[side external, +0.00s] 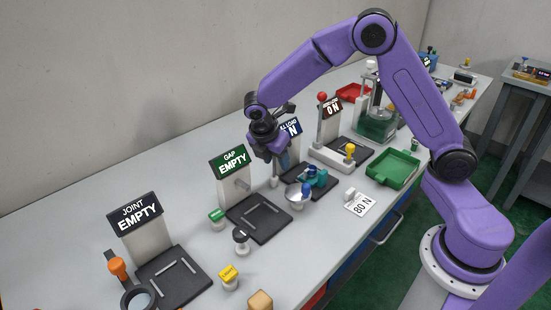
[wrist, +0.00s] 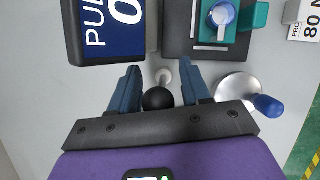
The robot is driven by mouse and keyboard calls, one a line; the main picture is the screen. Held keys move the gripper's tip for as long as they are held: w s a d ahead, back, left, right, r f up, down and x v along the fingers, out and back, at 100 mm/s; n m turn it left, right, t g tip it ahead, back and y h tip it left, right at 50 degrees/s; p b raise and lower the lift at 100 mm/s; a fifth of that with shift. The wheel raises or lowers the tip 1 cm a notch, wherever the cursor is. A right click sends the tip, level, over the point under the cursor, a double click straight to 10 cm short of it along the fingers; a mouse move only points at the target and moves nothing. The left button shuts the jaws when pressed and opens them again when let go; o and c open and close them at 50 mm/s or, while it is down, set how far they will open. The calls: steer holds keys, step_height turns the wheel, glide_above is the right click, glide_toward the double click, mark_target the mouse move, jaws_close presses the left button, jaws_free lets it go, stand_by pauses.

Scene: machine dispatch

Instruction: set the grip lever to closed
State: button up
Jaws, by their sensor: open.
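A lever with a round black knob (wrist: 158,98) and a pale stem stands between my spread fingers in the wrist view; no label on it is readable, but it is likely the grip lever. Its pale stem (side external: 274,181) shows below my gripper in the side view, with the knob hidden. My gripper (side external: 271,156) points down beside the pull load display (side external: 294,131). In the wrist view my gripper (wrist: 161,76) is open, one finger on each side of the knob. I cannot tell whether either finger touches it.
A dark fixture (wrist: 226,42) with a teal clamp (wrist: 255,14) lies beyond the lever. A silver dial with a blue handle (wrist: 268,106) is close to my right finger. The display (wrist: 105,32) stands close to my left finger. A green tray (side external: 392,167) is farther right.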

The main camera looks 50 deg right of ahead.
jaws_close()
steer(key=shift+w, duration=0.1)
steer(key=shift+w+g, duration=0.2)
steer(key=shift+g, duration=0.4)
jaws_free()
